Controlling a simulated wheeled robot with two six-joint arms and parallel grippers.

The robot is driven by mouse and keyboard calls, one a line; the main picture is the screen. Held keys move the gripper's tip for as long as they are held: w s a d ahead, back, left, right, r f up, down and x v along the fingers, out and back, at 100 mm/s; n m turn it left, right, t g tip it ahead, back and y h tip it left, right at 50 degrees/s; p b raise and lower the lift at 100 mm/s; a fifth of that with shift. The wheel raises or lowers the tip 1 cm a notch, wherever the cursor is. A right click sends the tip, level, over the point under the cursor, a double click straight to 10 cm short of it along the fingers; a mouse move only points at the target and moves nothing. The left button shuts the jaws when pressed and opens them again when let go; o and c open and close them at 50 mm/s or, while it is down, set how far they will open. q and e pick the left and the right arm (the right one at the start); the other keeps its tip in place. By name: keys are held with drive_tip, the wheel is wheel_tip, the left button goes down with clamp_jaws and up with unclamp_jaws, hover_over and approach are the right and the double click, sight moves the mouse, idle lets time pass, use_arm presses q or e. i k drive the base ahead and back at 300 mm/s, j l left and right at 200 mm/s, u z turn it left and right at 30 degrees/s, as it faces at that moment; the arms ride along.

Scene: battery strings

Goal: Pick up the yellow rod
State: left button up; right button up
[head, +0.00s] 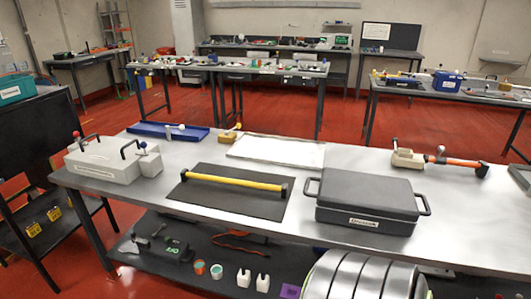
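The yellow rod (235,182) lies across a dark mat (228,209) on the near metal table. It has a black end piece at each end, and its left end sits slightly higher in the picture than its right end. Nothing touches it from above. Neither of my grippers shows in the head view.
A dark lidded case (367,196) with side handles stands right of the mat. A pale box with black handles (113,162) stands at the left. A blue tray (168,131), a white tray (276,151) and an orange-handled tool (457,161) lie along the back of the table (462,215).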

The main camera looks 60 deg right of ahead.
sight(185, 174)
drive_tip(key=z, duration=1.7)
